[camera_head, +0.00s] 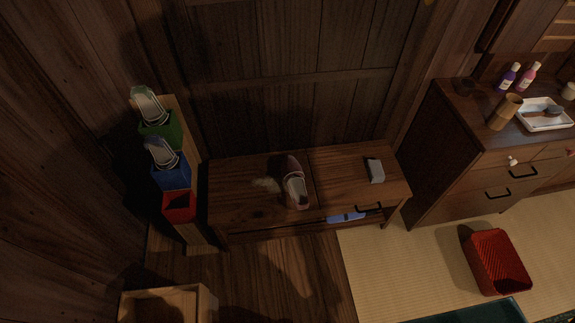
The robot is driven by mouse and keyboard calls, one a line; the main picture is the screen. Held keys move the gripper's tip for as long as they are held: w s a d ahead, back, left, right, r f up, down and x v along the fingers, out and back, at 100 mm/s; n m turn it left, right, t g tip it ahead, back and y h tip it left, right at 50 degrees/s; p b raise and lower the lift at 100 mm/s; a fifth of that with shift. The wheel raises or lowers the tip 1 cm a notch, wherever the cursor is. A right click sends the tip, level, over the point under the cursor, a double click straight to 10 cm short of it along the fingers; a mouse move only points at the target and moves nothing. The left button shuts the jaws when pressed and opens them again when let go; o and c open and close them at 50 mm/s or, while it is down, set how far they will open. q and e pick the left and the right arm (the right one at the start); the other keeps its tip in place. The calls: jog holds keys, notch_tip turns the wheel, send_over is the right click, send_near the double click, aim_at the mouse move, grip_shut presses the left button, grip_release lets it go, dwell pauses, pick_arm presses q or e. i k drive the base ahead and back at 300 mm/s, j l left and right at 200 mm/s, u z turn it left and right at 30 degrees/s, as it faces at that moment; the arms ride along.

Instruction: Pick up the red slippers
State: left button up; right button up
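A dull red or pinkish pair of slippers (296,192) with pale insoles appears to lie on the low wooden bench (235,205), near its middle. It is dim, so I cannot make out each slipper clearly. On the left, a narrow stepped wooden rack (200,238) carries a green holder (163,132), a blue holder (172,177) and a red holder (179,206). Pale slippers stand in the green and blue holders. The red holder looks empty. Neither of my grippers is in view.
A small grey object (375,170) lies on the bench's right part. A blue item (346,217) shows below its front edge. A drawer cabinet (450,170) stands at right, a red basket (497,262) on the tatami, and an open wooden box (205,305) at lower left. Floor before the bench is clear.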

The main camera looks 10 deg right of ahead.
aim_at(292, 171)
jog(key=z, duration=0.3)
jog(key=l+u, duration=0.1)
jog(key=u, duration=0.8)
jog(key=l+u, duration=0.15)
jog(key=u, duration=0.3)
jog(key=z, duration=1.2)
jog(key=l+u, duration=0.15)
jog(key=u, duration=0.25)
jog(key=l+u, duration=0.15)
jog(key=u, duration=0.2)
jog(key=l+u, duration=0.35)
jog(key=l, duration=0.65)
jog(key=l+u, duration=0.35)
jog(key=l, duration=1)
jog(key=k+l, duration=0.1)
jog(key=l, duration=0.3)
